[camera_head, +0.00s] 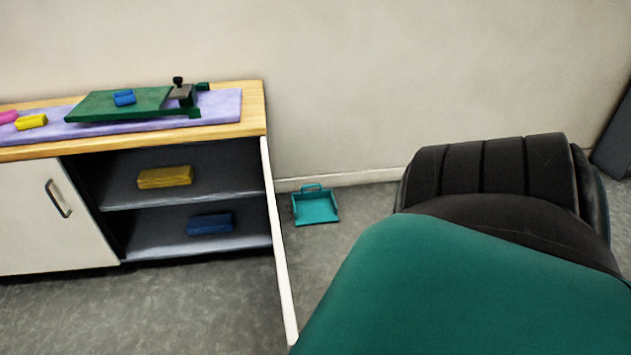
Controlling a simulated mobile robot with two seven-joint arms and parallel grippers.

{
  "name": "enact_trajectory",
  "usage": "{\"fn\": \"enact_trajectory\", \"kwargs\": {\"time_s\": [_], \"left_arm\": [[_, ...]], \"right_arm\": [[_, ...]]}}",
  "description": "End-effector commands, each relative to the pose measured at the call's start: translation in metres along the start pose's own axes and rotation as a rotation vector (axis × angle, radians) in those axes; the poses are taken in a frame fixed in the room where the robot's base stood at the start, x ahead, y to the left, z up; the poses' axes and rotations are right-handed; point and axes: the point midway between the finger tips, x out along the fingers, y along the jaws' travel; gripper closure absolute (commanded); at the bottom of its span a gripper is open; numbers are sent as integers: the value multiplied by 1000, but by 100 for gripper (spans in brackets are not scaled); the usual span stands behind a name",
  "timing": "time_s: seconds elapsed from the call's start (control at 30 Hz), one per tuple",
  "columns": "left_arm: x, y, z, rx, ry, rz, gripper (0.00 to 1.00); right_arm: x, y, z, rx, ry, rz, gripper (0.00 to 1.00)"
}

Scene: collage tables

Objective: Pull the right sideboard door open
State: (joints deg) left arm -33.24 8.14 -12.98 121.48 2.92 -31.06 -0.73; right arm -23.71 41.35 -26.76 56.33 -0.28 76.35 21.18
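The sideboard (200,141) stands against the wall at the left, with a light wood top. Its right door (279,240) is swung wide open and shows almost edge-on as a narrow white strip, reaching toward the camera from the sideboard's right end. The right compartment is open to view, with a yellow block (165,177) on its shelf and a blue block (210,223) on its floor. The left door (52,219) is shut and has a dark bar handle (59,199). Neither gripper is in view. The open door's handle cannot be seen.
A lilac mat (222,104) on the top bears a green board (122,103) with a clamp and small coloured blocks. A teal dustpan (316,206) lies on the floor right of the door. Floor before the sideboard is clear. The lower right is blocked from sight.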

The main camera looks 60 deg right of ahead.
Motion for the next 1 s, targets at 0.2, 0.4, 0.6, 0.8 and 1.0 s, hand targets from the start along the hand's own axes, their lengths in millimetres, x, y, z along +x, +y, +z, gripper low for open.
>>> {"fn": "enact_trajectory", "kwargs": {"time_s": [0.2,0.4,0.6,0.8,1.0], "left_arm": [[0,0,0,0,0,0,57],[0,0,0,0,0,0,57],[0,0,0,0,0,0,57],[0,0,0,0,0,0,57],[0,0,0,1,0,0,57]], "right_arm": [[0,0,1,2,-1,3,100],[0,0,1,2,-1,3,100],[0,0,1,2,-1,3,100],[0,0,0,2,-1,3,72],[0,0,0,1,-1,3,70]]}}
